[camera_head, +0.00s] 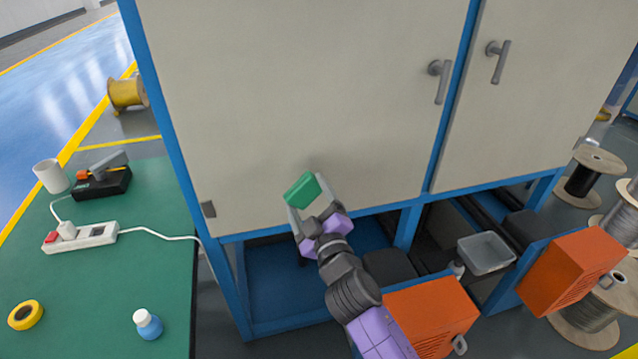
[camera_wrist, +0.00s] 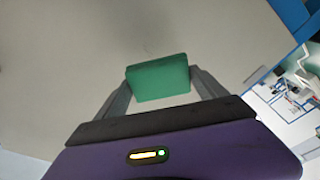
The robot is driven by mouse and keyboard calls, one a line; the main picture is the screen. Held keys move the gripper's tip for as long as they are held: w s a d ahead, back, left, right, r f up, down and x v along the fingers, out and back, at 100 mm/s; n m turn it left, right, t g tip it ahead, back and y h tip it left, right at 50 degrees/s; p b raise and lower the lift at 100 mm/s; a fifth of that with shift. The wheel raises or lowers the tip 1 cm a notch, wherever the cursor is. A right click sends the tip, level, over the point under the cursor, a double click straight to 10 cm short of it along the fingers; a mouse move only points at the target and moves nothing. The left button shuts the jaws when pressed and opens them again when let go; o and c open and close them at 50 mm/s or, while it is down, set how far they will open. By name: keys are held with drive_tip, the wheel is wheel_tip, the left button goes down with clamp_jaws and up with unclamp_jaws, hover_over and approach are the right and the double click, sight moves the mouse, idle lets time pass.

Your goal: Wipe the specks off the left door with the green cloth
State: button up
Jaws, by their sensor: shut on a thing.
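The green cloth (camera_head: 302,190) is a small folded block held between the fingers of my gripper (camera_head: 309,207). In the wrist view the cloth (camera_wrist: 158,78) sits between the two grey fingertips of my gripper (camera_wrist: 160,88), which is shut on it. The left door (camera_head: 290,100) is a large beige panel in a blue frame, with a grey handle (camera_head: 439,80) at its right edge. The cloth is in front of the door's lower part; I cannot tell whether it touches. I make out no clear specks on the door. The cloth and gripper hide a small part of it.
A green table (camera_head: 110,270) at the left carries a power strip (camera_head: 80,238), a yellow tape roll (camera_head: 25,314) and a blue bottle (camera_head: 148,324). Orange boxes (camera_head: 572,272) and a clear tray (camera_head: 486,253) are at lower right. The right door (camera_head: 550,90) is shut.

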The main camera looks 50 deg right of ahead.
sight(311, 164)
drive_tip(key=shift+d+f+p+x, duration=0.15)
drive_tip(key=shift+p+x, duration=0.1)
drive_tip(key=shift+x, duration=1.3)
drive_tip(key=shift+d+f+p+x, duration=0.1)
drive_tip(key=shift+p+x, duration=0.1)
drive_tip(key=shift+x, duration=1.35)
drive_tip(key=shift+x, duration=1)
drive_tip(key=shift+d, duration=0.15)
drive_tip(key=d+p, duration=0.1)
drive_tip(key=s+p, duration=0.1)
drive_tip(key=p, duration=0.1)
drive_tip(key=shift+s+d+r, duration=0.15)
drive_tip(key=shift+s+d, duration=0.1)
drive_tip(key=shift+d, duration=0.15)
drive_tip(key=shift+s+d+p, duration=0.5)
drive_tip(key=shift+d+p, duration=0.1)
drive_tip(key=shift+p, duration=0.05)
drive_tip(key=shift+d, duration=0.1)
drive_tip(key=shift+w+f, duration=0.15)
drive_tip(key=shift+f, duration=0.1)
